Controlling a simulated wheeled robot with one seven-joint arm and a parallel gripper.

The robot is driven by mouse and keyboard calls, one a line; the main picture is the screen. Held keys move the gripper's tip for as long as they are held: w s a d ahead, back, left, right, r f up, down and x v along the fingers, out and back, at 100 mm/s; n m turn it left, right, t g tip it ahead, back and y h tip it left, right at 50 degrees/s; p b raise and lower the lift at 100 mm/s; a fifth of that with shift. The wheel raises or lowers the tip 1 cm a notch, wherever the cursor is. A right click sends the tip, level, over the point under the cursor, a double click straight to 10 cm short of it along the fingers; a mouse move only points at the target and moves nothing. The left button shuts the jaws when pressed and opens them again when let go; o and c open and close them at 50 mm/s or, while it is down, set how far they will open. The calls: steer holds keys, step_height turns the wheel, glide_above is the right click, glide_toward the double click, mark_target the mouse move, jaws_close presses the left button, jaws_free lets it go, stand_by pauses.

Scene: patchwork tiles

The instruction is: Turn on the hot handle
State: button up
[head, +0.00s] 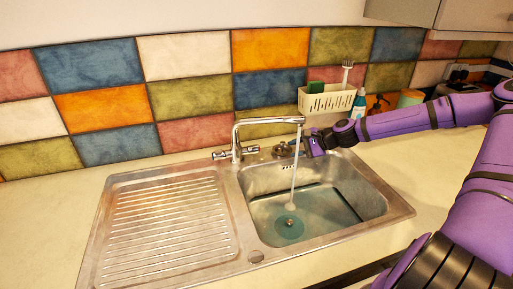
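A chrome mixer tap (236,143) stands behind the sink, with its spout reaching right over the basin. It has a left handle (220,155) and a right handle (251,149) at its base. No hot marking is readable on either one. A stream of water (294,175) falls from the spout into the basin. My purple gripper (305,147) is at the back of the basin, just right of the spout end and apart from both handles. Its fingers are too small and dark to read clearly.
The steel sink (237,215) has a ribbed drainboard on the left and a basin (265,205) on the right. The left counter is clear.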

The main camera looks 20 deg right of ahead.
mark_target(258, 146)
steer(key=w+a, duration=0.2)
steer(key=a, duration=0.1)
steer(key=w+a, duration=0.2)
steer(key=a, duration=0.1)
steer(key=w+a, duration=0.2)
steer(key=a, duration=0.1)
steer(key=shift+w, duration=0.1)
steer(key=x, duration=0.3)
steer(key=shift+w+f, duration=0.1)
steer(key=shift+f, duration=0.1)
steer(key=shift+w+a+f, duration=0.3)
steer(key=shift+a+f, duration=0.05)
steer(key=shift+a, duration=0.1)
jaws_close()
